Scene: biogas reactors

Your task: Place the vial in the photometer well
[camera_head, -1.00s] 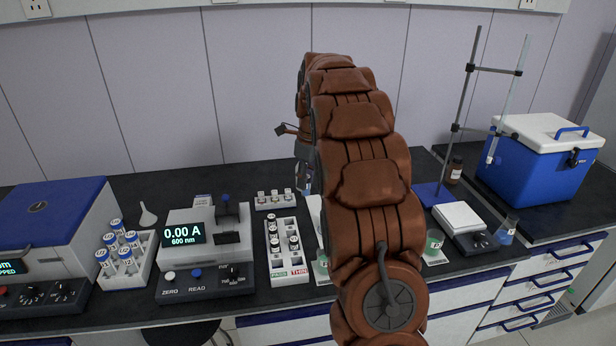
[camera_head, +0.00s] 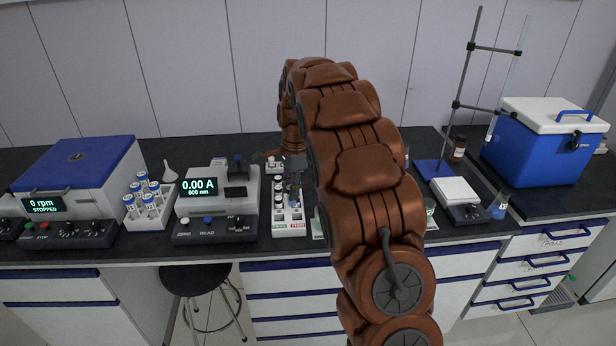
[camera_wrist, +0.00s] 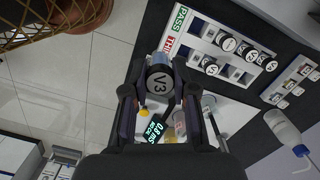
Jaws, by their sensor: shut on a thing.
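The vial (camera_wrist: 159,84), with a dark cap face marked V3, is held between the fingertips of my gripper (camera_wrist: 160,92) in the wrist view. My gripper is shut on it. I cannot make out the open well.
The rack with several vials and a PASS label (camera_wrist: 180,17) also shows in the wrist view. A tube rack (camera_head: 148,203) and the centrifuge (camera_head: 75,185) stand left of the photometer. A small block of vials (camera_head: 275,168) lies behind. A stool (camera_head: 203,283) is under the bench.

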